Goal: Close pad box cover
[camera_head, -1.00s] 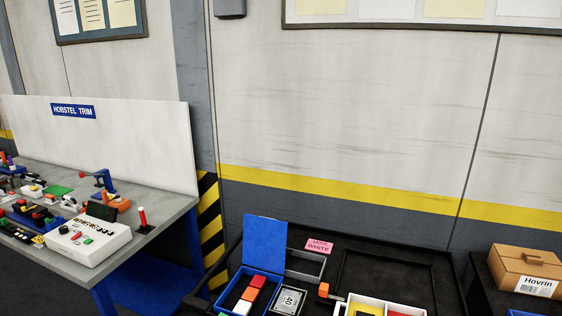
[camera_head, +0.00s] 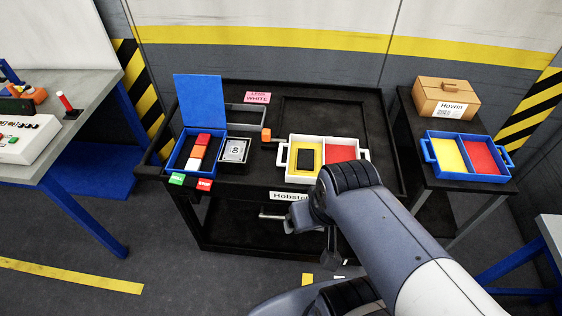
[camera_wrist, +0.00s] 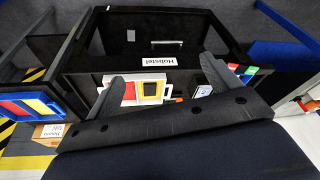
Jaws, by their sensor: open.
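The pad box (camera_head: 178,160) is a blue box at the left of the black cart's top in the head view, with red and white blocks inside. Its blue cover (camera_head: 200,101) stands upright at the back edge, open. My gripper (camera_wrist: 162,68) shows in the wrist view with its two dark fingers spread wide and nothing between them. In the head view my arm reaches in from the lower right to the cart's front, right of the pad box and apart from it. The fingers are hard to make out there.
A white tray (camera_head: 365,156) with yellow and red compartments sits right of the pad box. A grey-framed square item (camera_head: 235,150) and an orange block (camera_head: 266,134) lie between them. The cart's back right is clear.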

